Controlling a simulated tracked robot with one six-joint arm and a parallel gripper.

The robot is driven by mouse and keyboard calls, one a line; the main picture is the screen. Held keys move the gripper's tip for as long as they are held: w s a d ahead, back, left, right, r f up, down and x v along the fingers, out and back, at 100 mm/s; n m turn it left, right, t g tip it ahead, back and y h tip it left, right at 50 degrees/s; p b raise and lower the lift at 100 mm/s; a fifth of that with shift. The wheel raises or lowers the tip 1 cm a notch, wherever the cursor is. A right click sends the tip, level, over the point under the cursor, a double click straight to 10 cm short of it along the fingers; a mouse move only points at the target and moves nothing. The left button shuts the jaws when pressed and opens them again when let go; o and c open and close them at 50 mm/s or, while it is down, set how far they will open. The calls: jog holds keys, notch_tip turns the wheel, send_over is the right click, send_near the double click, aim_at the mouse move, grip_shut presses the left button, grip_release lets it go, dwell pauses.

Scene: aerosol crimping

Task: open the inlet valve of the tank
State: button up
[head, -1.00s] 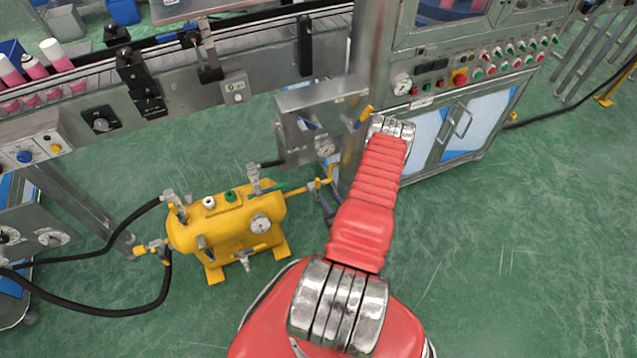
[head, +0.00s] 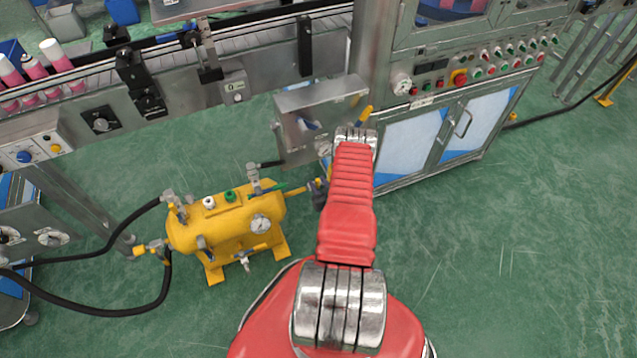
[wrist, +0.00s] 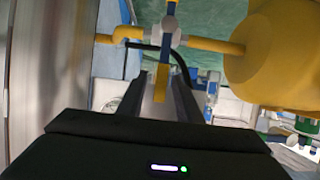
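The yellow tank (head: 232,232) stands on the floor left of my arm in the head view. A yellow pipe leaves its right end, with a green lever (head: 294,190) near the tank. In the wrist view the tank (wrist: 285,50) is at right, and its pipe (wrist: 210,45) runs left through a pale valve body (wrist: 168,40) with a blue part above. My gripper (wrist: 163,78) points at this valve, its two grey fingers apart. A narrow yellow piece shows between them; I cannot tell whether they touch it. In the head view my arm hides most of the gripper.
A steel box (head: 308,120) with a gauge hangs above the pipe. A steel cabinet (head: 440,130) stands behind my arm. Black hoses (head: 100,308) lie left of the tank.

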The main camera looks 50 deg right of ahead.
jog(key=shift+w+d, duration=0.15)
jog(key=shift+w, duration=0.05)
jog(key=shift+c, duration=0.5)
grip_shut()
jog(key=shift+s+d, duration=0.1)
jog(key=shift+d, duration=0.1)
